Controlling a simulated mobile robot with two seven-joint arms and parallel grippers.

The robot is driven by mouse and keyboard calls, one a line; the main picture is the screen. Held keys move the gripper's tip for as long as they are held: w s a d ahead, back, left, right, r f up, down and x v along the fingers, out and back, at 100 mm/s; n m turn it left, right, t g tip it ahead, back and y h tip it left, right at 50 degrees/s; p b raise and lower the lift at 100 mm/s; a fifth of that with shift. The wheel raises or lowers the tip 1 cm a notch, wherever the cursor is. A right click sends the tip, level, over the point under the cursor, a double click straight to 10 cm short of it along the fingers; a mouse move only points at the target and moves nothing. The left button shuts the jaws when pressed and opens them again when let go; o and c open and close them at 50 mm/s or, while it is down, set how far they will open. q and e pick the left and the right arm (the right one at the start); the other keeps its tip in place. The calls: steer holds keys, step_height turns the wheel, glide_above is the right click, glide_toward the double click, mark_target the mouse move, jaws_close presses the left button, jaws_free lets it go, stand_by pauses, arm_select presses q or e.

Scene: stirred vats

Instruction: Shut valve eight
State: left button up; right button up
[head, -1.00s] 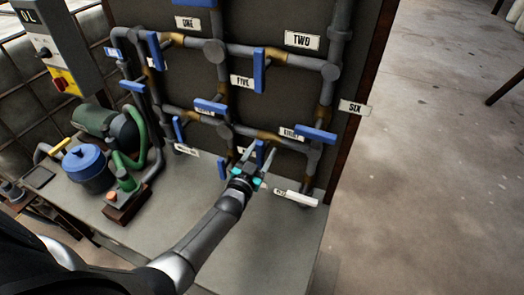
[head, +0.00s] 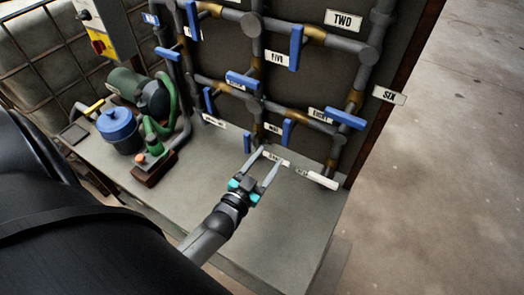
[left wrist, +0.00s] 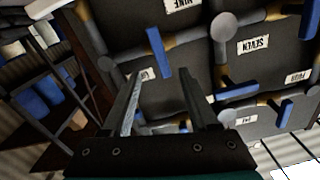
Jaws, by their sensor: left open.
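The EIGHT label (head: 320,114) sits above a horizontal pipe at the lower right of the pipe panel. The blue handle of valve eight (head: 287,132) hangs below this label and stands crosswise to its pipe. It appears to be the blue bar in the left wrist view (left wrist: 159,52), beyond my fingers, where the picture is upside down. My left gripper (head: 271,156) is open and empty, below and in front of the handle, apart from it. My right gripper is not in view.
Other blue handles are close: the one by the SIX label (head: 345,118), a small one (head: 247,142) to the left, and one near FIVE (head: 242,80). A green pump (head: 132,88) and blue pot (head: 118,130) stand left. The bench top (head: 270,220) is clear in front.

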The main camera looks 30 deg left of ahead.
arm_select(q)
steer(key=shift+s+d, duration=0.1)
steer(key=shift+s, duration=1)
